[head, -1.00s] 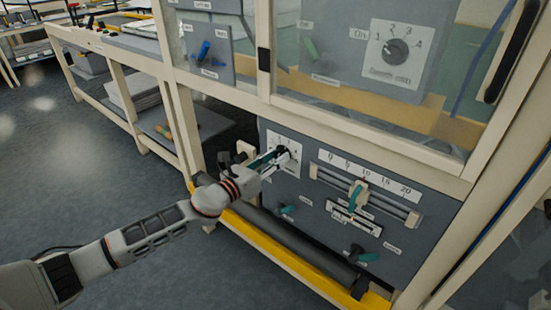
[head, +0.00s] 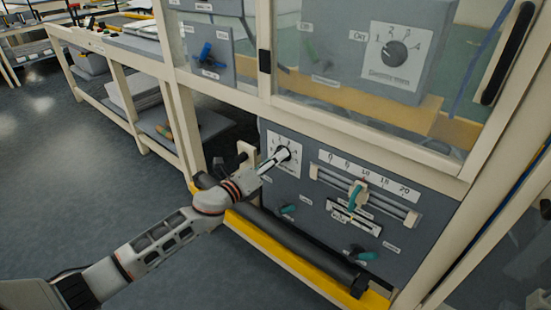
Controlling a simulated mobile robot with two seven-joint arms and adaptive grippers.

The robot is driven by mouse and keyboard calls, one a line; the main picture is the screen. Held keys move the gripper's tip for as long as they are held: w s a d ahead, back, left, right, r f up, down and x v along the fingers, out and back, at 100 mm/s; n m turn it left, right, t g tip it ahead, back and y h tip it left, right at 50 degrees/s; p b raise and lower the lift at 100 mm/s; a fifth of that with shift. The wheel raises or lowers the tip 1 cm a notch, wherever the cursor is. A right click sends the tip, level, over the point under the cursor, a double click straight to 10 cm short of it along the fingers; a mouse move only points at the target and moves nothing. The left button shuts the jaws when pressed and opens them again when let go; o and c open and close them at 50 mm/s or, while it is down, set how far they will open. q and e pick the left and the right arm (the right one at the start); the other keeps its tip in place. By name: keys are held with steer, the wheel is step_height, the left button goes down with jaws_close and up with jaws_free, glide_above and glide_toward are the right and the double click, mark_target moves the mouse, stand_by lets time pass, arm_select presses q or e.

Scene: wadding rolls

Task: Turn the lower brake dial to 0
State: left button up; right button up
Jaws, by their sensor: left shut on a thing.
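The lower brake dial (head: 284,154) is a dark knob on a white numbered plate (head: 293,146), at the upper left of the lower grey panel (head: 310,195). My left gripper (head: 279,157) reaches it from the lower left and is shut on the knob. The gripper hides part of the knob and the plate, so I cannot read the dial's setting. My right gripper is not in view.
Right of the dial is a slider scale (head: 370,178) with a teal-handled slider (head: 356,196). Teal levers (head: 287,209) sit below. A dark roller (head: 300,245) and yellow bar (head: 260,242) run along the front. Above, behind glass, is another dial (head: 394,54).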

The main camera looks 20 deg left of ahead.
arm_select(q)
steer(key=n+p, duration=0.6)
steer(key=n, duration=1.2)
steer(key=shift+d+y+p, duration=0.1)
steer(key=shift+y+p, duration=0.2)
steer(key=shift+y, duration=0.1)
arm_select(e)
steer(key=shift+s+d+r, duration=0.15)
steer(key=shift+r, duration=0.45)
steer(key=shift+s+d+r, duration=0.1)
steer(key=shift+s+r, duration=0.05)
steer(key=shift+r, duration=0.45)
arm_select(q)
steer(key=shift+f, duration=0.1)
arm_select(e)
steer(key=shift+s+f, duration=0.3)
